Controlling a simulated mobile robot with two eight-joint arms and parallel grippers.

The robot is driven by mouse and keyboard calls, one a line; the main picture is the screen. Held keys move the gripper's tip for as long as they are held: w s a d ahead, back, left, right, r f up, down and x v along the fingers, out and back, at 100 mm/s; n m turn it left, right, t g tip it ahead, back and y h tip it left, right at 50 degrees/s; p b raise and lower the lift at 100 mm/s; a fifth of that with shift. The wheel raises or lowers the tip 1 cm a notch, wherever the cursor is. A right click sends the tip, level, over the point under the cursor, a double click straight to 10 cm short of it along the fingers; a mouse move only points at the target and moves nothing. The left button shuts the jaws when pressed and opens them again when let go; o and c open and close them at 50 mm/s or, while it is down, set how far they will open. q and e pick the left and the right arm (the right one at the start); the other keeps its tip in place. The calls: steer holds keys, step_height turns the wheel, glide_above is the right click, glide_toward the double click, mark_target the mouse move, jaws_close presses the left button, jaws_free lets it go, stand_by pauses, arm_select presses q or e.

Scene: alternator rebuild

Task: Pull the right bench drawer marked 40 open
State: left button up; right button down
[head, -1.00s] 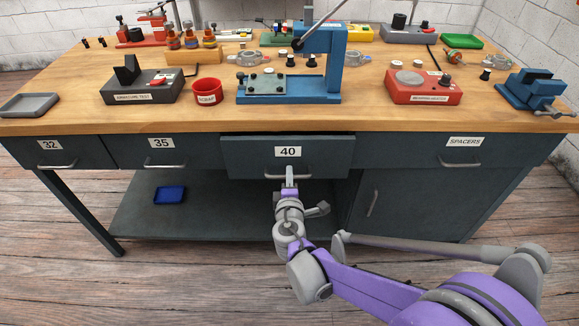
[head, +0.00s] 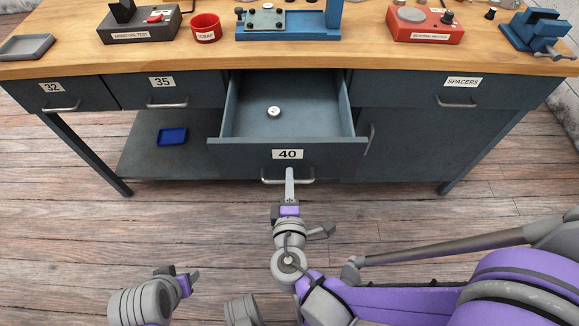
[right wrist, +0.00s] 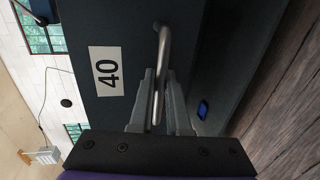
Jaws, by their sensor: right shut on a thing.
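The drawer marked 40 (head: 235,156) stands well open under the bench top, its inside showing. A small round pale part (head: 274,112) lies on its floor. My right gripper (head: 290,176) is shut on the drawer's bar handle (head: 270,181), below the 40 label. In the right wrist view the fingers (right wrist: 157,95) sit on both sides of the handle (right wrist: 163,45), next to the 40 label (right wrist: 107,73). My left gripper (head: 182,279) is low at the left, away from the drawer; its jaw state is unclear.
Closed drawers 32 (head: 75,94), 35 (head: 190,90) and SPACERS (head: 430,88) flank it. A blue tray (head: 172,136) lies on the lower shelf. The bench top (head: 300,53) carries a red cup (head: 205,28) and fixtures. The floor in front is bare.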

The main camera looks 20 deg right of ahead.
steer(key=shift+s+a, duration=0.1)
steer(key=shift+s, duration=0.25)
steer(key=c, duration=0.9)
jaws_free()
steer(key=p+v, duration=0.1)
steer(key=v, duration=0.9)
steer(key=shift+s+a+p, duration=0.15)
steer(key=shift+s+p, duration=0.2)
steer(key=shift+s, duration=0.05)
